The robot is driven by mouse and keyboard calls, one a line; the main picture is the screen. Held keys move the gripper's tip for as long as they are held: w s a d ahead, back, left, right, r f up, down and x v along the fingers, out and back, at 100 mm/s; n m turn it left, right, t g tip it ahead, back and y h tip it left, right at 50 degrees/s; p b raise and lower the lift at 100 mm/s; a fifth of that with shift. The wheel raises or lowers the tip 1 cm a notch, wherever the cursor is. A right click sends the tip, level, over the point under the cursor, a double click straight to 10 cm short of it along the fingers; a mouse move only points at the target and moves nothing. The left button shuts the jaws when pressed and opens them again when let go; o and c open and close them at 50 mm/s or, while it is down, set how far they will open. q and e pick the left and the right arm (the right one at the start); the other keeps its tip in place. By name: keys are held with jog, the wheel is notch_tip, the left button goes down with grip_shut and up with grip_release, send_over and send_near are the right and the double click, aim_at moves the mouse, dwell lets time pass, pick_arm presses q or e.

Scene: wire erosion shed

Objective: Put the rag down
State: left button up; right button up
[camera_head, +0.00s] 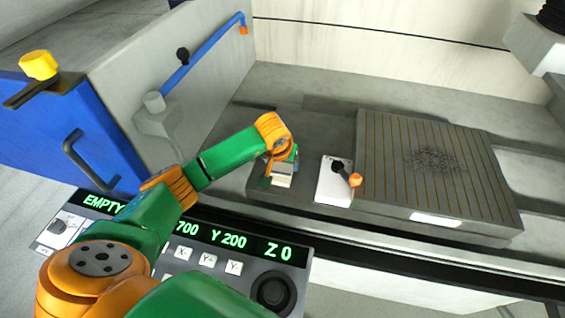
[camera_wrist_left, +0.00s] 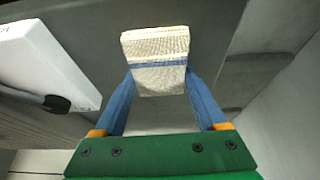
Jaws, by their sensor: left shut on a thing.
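The rag (camera_wrist_left: 157,46) is a folded cream cloth with a blue stripe. In the left wrist view it sits between the blue fingers of my left gripper (camera_wrist_left: 160,82), which is shut on it. In the head view the rag (camera_head: 282,179) is a small pale block below my left gripper (camera_head: 280,172), over the left part of the grey machine bed. I cannot tell whether the rag touches the surface under it. My right gripper is in neither view.
A white box with a black and orange handle (camera_head: 333,184) stands just right of the rag. Farther right is a grooved plate (camera_head: 400,170). A control panel (camera_head: 208,258) lies in front, and a blue and grey cabinet (camera_head: 60,130) stands left.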

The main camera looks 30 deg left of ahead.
aim_at(278, 178)
pick_arm(q)
jog(key=shift+s+f, duration=0.1)
jog(key=shift+f, duration=0.15)
jog(key=o, duration=1.2)
jog(key=shift+d+r, duration=0.1)
jog(key=shift+c, duration=0.2)
jog(key=shift+o, duration=0.4)
jog(key=shift+d, duration=0.15)
jog(key=shift+s, duration=0.1)
jog(key=shift+r+p, duration=0.35)
jog(key=shift+r, duration=0.15)
jog(key=a+v, duration=0.1)
jog(key=v, duration=1)
jog(key=shift+d+r+b, duration=0.3)
jog(key=shift+b, duration=0.1)
